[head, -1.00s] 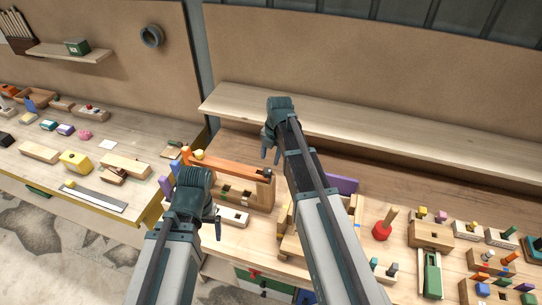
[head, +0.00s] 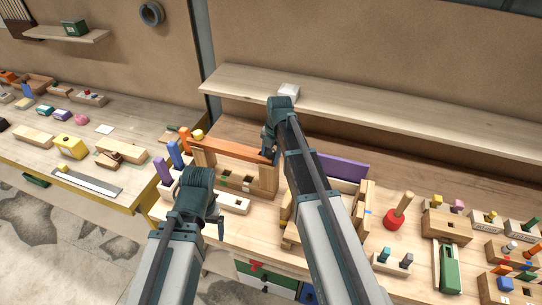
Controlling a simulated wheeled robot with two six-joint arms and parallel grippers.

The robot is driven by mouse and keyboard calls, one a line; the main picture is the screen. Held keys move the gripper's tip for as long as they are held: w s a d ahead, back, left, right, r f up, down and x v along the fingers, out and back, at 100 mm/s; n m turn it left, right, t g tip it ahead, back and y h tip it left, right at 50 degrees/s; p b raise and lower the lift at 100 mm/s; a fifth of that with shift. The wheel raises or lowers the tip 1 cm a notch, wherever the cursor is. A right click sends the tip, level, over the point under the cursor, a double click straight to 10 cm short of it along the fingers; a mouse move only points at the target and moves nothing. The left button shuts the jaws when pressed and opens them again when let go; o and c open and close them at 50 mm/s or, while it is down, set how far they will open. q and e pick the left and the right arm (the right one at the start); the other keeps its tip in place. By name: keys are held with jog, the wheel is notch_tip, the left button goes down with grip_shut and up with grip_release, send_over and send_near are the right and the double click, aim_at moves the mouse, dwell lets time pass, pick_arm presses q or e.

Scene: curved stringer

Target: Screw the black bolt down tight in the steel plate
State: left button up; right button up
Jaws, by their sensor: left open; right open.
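My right gripper (head: 268,152) is open, its fingers pointing down at the right end of an orange bar (head: 232,148) on a wooden frame. I cannot tell whether they touch it. My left gripper (head: 220,222) is open and empty, lower and further left, in front of a pale block with dark holes (head: 234,202). I cannot make out the black bolt for certain; the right gripper and arm cover part of the bench. A grey metal strip (head: 90,181) lies on the left table, but I cannot tell whether it is the steel plate.
A wooden box with a purple board (head: 342,166) stands partly behind my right arm. A red ring with a wooden peg (head: 394,219) and several peg blocks fill the right side.

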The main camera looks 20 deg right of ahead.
grip_shut()
jog(key=m, duration=0.3)
jog(key=shift+s+a+m+h, duration=0.1)
jog(key=shift+a+m+h, duration=0.2)
jog(key=shift+m, duration=0.1)
jog(key=m, duration=0.4)
jog(key=shift+s+a+f+b, duration=0.1)
jog(key=shift+a+f+b, duration=0.1)
jog(key=shift+b, duration=0.1)
